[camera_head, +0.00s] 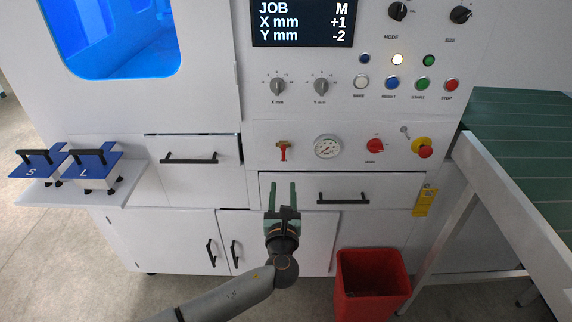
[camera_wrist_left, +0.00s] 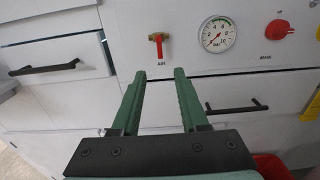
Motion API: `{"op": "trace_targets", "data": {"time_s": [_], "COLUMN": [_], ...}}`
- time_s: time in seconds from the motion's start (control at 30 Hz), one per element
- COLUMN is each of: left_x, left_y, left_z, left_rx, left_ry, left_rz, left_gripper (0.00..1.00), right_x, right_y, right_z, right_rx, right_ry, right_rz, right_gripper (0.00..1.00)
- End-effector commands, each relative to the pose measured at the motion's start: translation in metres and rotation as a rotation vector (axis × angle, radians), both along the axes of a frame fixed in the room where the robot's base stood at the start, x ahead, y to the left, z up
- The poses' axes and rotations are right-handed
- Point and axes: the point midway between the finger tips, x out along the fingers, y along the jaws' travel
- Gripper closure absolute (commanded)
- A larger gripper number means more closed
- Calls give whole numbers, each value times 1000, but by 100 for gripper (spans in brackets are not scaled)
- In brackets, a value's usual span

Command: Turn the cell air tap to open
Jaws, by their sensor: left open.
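The air tap (camera_head: 283,149) has a red lever on a brass-coloured body, on the white panel left of the pressure gauge (camera_head: 326,147). Its lever hangs straight down above the "AIR" label in the left wrist view (camera_wrist_left: 159,45). My left gripper (camera_head: 281,184) is open and empty, with its green fingers pointing up toward the panel just below the tap. The left wrist view shows the two fingertips (camera_wrist_left: 160,74) apart, below the tap and not touching it. My right gripper is in neither view.
A drawer with a black handle (camera_head: 342,198) lies right of my gripper. Another handle (camera_head: 189,159) is at left. A red rotary switch (camera_head: 375,146) and a red emergency button (camera_head: 422,147) sit right of the gauge. A red bin (camera_head: 372,277) stands below.

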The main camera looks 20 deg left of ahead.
Motion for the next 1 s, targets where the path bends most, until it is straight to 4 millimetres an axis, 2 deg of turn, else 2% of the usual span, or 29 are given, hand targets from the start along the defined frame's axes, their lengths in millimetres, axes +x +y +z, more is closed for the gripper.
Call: {"op": "trace_targets", "data": {"time_s": [0.17, 0.4, 0.6, 0.8, 1.0], "left_x": [23, 68, 97, 113, 117], "left_y": [7, 19, 28, 32, 34], "left_z": [0, -1, -2, -1, 0], "left_rx": [0, -2, -3, -4, -5], "left_ry": [-3, -2, 0, 0, 1], "left_rz": [2, 1, 1, 0, -1], "left_gripper": [56, 56, 56, 56, 56], "right_x": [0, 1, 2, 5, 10], "right_y": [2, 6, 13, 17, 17], "right_z": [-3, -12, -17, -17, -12], "right_rx": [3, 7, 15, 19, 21], "right_ry": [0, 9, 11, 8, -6], "right_rz": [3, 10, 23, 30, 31], "right_gripper": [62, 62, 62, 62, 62]}}
